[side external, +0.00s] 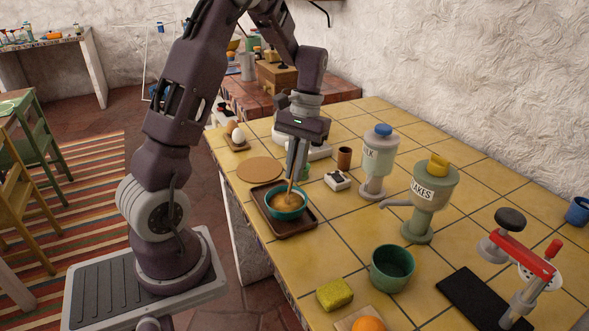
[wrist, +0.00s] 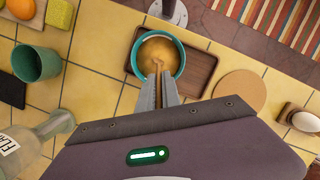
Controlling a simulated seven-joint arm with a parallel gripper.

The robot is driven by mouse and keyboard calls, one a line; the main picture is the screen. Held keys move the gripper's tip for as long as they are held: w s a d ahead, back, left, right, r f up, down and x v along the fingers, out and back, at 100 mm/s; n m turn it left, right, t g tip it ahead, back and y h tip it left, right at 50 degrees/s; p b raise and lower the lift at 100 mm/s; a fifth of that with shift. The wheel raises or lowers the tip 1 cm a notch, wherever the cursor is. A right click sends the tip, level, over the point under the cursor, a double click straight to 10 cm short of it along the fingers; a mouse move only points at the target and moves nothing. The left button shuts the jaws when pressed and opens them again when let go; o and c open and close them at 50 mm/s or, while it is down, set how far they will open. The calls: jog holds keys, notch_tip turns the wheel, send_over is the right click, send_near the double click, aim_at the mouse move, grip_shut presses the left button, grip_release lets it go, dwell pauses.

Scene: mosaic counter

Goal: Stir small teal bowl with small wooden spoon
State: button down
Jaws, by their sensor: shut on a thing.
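The small teal bowl (side external: 284,208) sits on a brown wooden tray and holds an orange-brown liquid. The bowl also shows in the wrist view (wrist: 179,68). My gripper (side external: 294,178) is above the bowl, pointing down, with its fingers shut on the small wooden spoon (side external: 290,189). The spoon slants down from the fingertips, and its lower end is in the bowl's contents. In the wrist view the spoon (wrist: 157,65) reaches from my fingertips over the bowl; its head is hidden in the liquid.
The brown tray (side external: 301,227) lies under the bowl. A round tan board (side external: 260,170) is behind it. A milk dispenser (side external: 377,162), flakes dispenser (side external: 430,200), green cup (side external: 392,268) and yellow sponge (side external: 335,294) stand to the right. Bare tiles lie between tray and cup.

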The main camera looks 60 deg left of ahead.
jog(key=v, duration=0.5)
jog(key=shift+w+a+r, duration=0.1)
jog(key=shift+w+a, duration=0.1)
jog(key=shift+w, duration=0.1)
jog(key=shift+r, duration=2.05)
